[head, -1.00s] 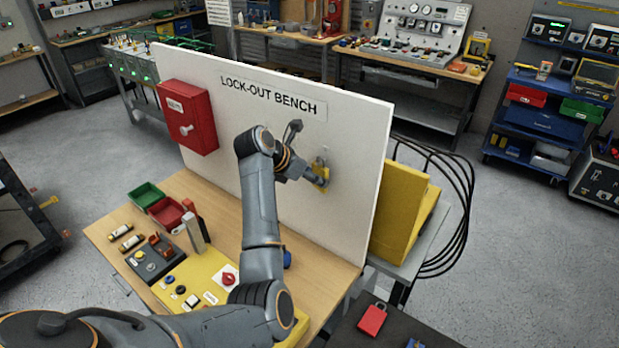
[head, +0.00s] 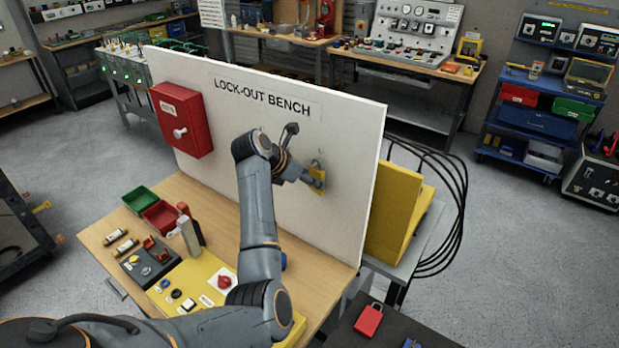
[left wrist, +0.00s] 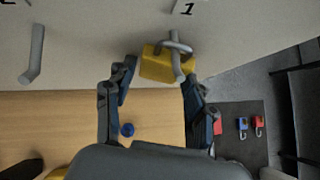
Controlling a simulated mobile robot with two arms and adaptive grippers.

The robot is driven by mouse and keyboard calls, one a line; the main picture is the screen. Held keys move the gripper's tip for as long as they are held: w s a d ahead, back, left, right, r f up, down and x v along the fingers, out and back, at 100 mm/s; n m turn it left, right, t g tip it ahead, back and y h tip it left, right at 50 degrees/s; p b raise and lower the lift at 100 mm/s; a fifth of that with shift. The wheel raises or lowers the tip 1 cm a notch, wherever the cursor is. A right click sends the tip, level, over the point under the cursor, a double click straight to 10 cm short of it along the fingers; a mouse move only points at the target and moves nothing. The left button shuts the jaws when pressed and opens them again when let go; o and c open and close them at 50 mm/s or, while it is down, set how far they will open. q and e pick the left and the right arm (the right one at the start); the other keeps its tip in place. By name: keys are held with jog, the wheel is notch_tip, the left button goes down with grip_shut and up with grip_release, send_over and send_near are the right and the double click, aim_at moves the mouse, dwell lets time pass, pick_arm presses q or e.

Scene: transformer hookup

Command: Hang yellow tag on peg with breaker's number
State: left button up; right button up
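The yellow tag (left wrist: 165,64) is at the peg (left wrist: 175,50) under the number 1 in the left wrist view. Its grey loop is around that peg. In the head view the tag (head: 317,182) is against the white board, below the right-hand peg. My left gripper (left wrist: 160,72) has one finger at each side of the tag, apparently touching its edges. In the head view my left arm hides most of this gripper. Another peg (left wrist: 34,55), with a partly cut-off number above it, is empty. My right gripper is not in view.
The lock-out bench board (head: 225,140) rises behind the wooden bench top (head: 195,185). A red box (head: 182,120) is mounted on its left. Green (head: 139,199) and red (head: 161,216) bins and a yellow control panel (head: 205,272) occupy the bench. A red padlock (head: 368,320) lies on a dark surface.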

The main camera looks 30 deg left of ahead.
pick_arm(q)
jog(key=shift+o, duration=1.2)
jog(key=v, duration=1.2)
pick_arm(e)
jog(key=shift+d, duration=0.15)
